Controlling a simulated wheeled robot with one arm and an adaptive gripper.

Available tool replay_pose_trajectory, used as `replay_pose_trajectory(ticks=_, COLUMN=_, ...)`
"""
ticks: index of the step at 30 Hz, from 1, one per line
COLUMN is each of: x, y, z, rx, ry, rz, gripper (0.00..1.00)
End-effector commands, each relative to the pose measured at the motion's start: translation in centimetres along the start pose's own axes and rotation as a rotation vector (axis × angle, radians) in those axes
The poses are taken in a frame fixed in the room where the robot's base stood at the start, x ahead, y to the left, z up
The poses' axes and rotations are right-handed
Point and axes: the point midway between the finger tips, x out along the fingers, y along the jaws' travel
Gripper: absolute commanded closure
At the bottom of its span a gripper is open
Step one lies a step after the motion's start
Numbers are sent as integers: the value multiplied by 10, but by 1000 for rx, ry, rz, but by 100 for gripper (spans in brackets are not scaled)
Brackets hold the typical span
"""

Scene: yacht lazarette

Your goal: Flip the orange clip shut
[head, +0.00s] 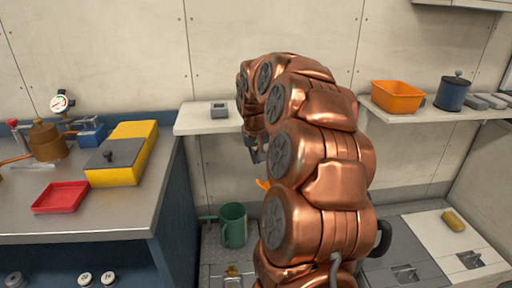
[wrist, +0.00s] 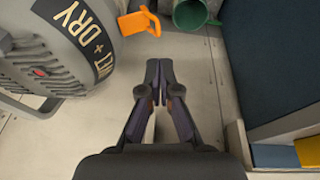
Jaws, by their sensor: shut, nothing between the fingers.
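The orange clip (wrist: 139,22) juts out from the edge of a grey rounded body (wrist: 75,45) in the wrist view. That body has a dark label, partly cut off, ending in "+ DRY". In the head view only a small orange bit of the clip (head: 263,184) shows beside my arm, which hides most of the grey body. My gripper (wrist: 159,66) is shut and empty. Its fingertips are apart from the clip, just below it in the wrist picture. In the head view my gripper (head: 256,150) is partly hidden by my arm.
A green mug (head: 233,226) stands beyond the clip, near it in the wrist view. The workbench (head: 120,215) at left holds a red tray (head: 61,197) and a yellow box (head: 135,145). A wall shelf (head: 200,125) is above, with an orange bin (head: 397,97) on the right shelf.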

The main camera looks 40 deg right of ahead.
Motion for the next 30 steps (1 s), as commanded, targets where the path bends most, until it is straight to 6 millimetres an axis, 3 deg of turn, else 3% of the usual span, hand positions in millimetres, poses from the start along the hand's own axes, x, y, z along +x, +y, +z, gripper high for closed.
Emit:
replay_pose_trajectory(ticks=15, x=87, y=0, z=1, rx=0, ry=-3, rz=1, gripper=100)
replay_pose_trajectory(ticks=21, x=103, y=0, z=0, rx=0, ry=0, rz=1, gripper=100)
replay_pose_trajectory(ticks=30, x=107, y=0, z=0, rx=0, ry=2, rz=1, gripper=100)
